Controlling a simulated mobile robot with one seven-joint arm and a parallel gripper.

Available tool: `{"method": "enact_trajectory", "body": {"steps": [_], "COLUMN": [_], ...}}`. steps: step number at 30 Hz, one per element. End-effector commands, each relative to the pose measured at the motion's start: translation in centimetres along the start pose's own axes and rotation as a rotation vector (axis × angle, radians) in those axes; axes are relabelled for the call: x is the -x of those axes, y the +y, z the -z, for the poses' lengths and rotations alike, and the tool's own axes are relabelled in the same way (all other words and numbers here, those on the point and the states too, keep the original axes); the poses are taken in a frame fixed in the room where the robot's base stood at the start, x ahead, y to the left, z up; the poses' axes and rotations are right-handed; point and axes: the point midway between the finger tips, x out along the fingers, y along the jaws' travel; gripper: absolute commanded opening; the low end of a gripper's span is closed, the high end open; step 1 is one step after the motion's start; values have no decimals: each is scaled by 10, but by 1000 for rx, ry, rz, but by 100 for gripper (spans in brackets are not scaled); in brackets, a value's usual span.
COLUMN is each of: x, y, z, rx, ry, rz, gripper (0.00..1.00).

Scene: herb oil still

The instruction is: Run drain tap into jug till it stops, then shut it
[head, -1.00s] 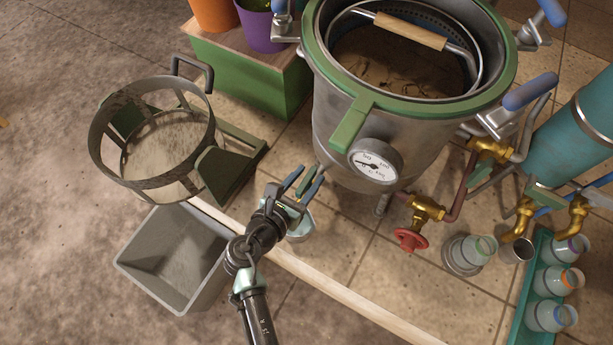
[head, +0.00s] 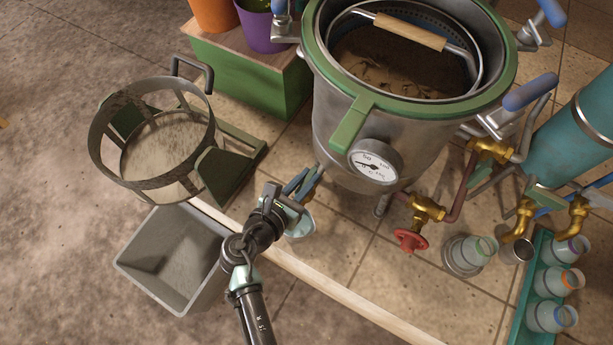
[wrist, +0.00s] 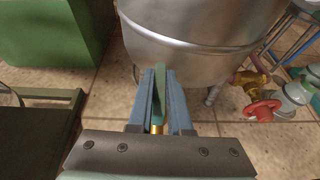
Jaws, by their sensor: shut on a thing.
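The still pot (head: 345,120) stands at the upper middle with its top open and dark, wet-looking matter inside. At its lower left is the drain tap, with brass (wrist: 157,128) and a green lever (wrist: 158,85) in the wrist view. My gripper (head: 302,182) is shut on the green lever, one blue finger on each side. A pale rim (head: 303,226), seemingly the jug's, shows just below my gripper; my wrist covers most of it. I cannot see the tap's outlet or any flow.
A red-wheeled brass valve (head: 410,240) is on the pot's right. Small bottles stand in a green rack (head: 525,310) at the far right. A grey bin (head: 140,270) and round basket stand (head: 98,150) are left. A pale floor strip (head: 330,290) runs below the pot.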

Motion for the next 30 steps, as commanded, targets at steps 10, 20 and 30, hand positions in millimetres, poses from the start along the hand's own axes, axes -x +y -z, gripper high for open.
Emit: {"method": "enact_trajectory", "body": {"steps": [10, 20, 30], "x": [-1, -2, -2], "y": [2, 3, 2], "z": [-1, 1, 4], "rx": [-88, -210, -335], "ry": [-2, -3, -1], "rz": [212, 502, 802], "gripper": [0, 0, 0]}}
